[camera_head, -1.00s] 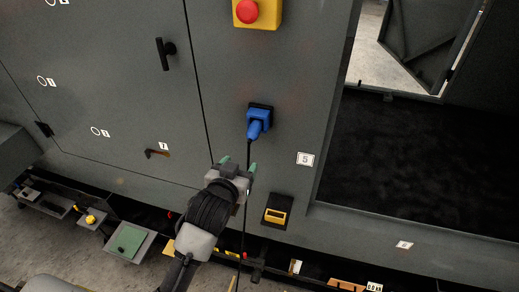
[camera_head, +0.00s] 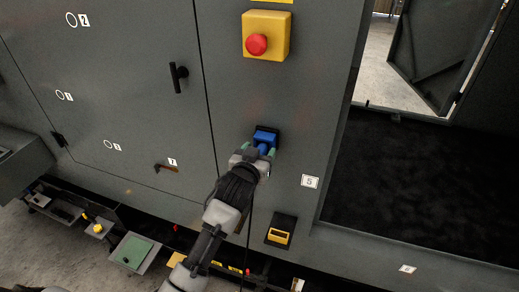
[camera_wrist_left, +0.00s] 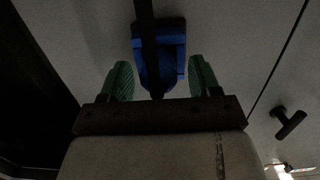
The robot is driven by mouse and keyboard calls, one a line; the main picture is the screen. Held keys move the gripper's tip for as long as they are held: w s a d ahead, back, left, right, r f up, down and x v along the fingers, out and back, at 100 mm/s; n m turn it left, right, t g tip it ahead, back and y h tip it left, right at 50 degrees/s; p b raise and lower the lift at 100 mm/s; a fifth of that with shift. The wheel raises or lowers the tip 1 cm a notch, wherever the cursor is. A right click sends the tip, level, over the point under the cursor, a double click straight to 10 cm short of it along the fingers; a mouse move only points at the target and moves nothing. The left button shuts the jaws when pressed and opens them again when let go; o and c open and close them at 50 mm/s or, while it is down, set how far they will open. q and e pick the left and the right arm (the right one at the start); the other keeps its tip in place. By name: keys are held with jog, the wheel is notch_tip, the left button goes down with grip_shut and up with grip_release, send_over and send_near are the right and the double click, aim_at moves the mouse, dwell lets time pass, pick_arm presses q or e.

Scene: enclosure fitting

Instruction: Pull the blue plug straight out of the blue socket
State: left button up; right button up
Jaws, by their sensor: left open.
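The blue plug (camera_head: 265,148) sits in the blue socket (camera_head: 266,133) on the grey enclosure front, with its dark cable hanging down. My left gripper (camera_head: 261,153) is at the plug from below, its green fingertips on either side of it. In the left wrist view the plug (camera_wrist_left: 160,68) lies between the two green fingers of the open left gripper (camera_wrist_left: 155,82), with a gap on each side. A dark cable runs over the plug there. The plug's lower part is partly hidden by the gripper in the head view. My right gripper is not in view.
A yellow box with a red button (camera_head: 257,45) is above the socket. A black and yellow fitting (camera_head: 280,232) is below it. A black handle (camera_head: 178,78) is on the door to the left. A dark opening (camera_head: 400,180) is to the right. Small trays (camera_head: 135,252) stand low at left.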

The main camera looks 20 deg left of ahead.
pick_arm(q)
jog(key=shift+w, duration=0.25)
jog(key=c, duration=1)
jog(key=s+p, duration=0.2)
jog(key=s, duration=0.4)
jog(key=shift+p, duration=0.3)
dwell(0.8)
jog(key=shift+a, duration=0.1)
